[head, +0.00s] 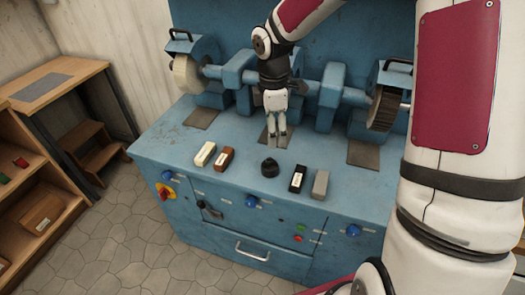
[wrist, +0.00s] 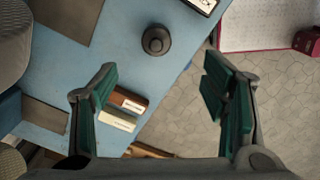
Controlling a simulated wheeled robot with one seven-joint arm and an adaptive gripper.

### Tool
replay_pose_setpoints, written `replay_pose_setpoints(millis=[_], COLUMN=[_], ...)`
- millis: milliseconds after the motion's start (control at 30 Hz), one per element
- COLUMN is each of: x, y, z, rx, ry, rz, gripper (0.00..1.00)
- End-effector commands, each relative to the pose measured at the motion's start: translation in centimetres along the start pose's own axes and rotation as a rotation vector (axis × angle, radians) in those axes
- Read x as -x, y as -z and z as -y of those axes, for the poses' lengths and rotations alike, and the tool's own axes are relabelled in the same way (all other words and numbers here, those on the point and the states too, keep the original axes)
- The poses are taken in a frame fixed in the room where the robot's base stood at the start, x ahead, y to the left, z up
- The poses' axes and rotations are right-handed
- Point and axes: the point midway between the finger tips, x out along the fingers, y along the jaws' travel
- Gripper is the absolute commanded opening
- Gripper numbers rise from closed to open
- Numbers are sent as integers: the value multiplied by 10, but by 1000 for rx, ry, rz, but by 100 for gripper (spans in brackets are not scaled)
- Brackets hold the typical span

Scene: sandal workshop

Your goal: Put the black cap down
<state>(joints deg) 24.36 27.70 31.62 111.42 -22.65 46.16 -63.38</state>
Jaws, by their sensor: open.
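The black cap (head: 270,167) sits on the blue bench top (head: 228,147), close to its front edge, between the brown block and the black block. It also shows in the wrist view (wrist: 156,40), upper middle, as a round dark piece with a raised knob. My gripper (head: 276,144) is above the bench, behind the cap in the head view. Its two fingers are spread apart with nothing between them, and they do not touch the cap. In the wrist view the green finger pads (wrist: 160,95) stand wide apart.
White (head: 205,154) and brown (head: 224,159) blocks lie left of the cap. Black (head: 297,178) and grey (head: 320,184) blocks lie right. Grinding wheels (head: 187,74) and a shaft line the bench's back. A wooden table (head: 60,75) and shelf stand at left.

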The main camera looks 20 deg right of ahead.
Motion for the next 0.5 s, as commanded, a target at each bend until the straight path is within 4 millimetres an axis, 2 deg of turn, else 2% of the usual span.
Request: replay_pose_setpoints(millis=[33, 267, 500], x=[-8, -27, -71], y=[2, 6, 7], z=[-3, -9, -7], rx=[28, 80, 80], ry=[10, 18, 21], rz=[-14, -35, -34], gripper=[68, 68, 68])
